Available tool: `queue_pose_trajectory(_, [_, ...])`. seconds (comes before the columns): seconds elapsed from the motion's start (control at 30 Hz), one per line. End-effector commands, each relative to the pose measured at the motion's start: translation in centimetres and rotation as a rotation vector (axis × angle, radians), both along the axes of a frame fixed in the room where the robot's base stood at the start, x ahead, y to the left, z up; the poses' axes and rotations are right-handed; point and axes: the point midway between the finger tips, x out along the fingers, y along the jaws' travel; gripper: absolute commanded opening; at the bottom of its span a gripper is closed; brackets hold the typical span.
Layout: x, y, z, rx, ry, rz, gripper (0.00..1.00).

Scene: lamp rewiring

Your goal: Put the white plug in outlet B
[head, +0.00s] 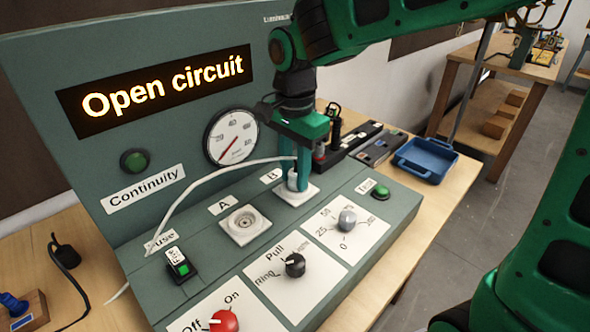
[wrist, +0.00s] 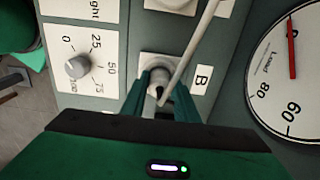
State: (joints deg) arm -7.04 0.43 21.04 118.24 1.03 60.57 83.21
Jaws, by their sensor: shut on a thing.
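My gripper (head: 297,180) is shut on the white plug at outlet B (head: 309,193), with its teal fingers pointing down at the white plate. The fingers mostly hide the plug in the head view. In the wrist view the plug (wrist: 157,88) shows between the fingertips (wrist: 160,97), over the plate of outlet B (wrist: 152,60). I cannot tell how deep the plug sits. Its white cable (head: 205,178) arcs left across the panel. The label B (head: 270,176) is beside the outlet. Outlet A (head: 244,223) is empty.
The display (head: 160,88) reads "Open circuit". Outlet A, a black knob (head: 295,265), a grey knob (head: 347,219), a green Test button (head: 380,192) and a red switch knob (head: 224,320) surround the work spot. A blue tray (head: 425,158) lies at the right.

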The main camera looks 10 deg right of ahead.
Motion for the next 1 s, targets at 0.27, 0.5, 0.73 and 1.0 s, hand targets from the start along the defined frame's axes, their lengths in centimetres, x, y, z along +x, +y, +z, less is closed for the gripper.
queue_pose_trajectory(0.27, [0.0,0.0,-0.3,0.000,0.000,0.000,0.05])
queue_pose_trajectory(0.5, [0.0,0.0,-0.4,0.000,0.000,0.000,0.49])
queue_pose_trajectory(0.73, [0.0,0.0,-0.4,0.000,0.000,0.000,0.49])
queue_pose_trajectory(1.0, [0.2,0.0,1.6,0.001,-0.003,-0.001,0.49])
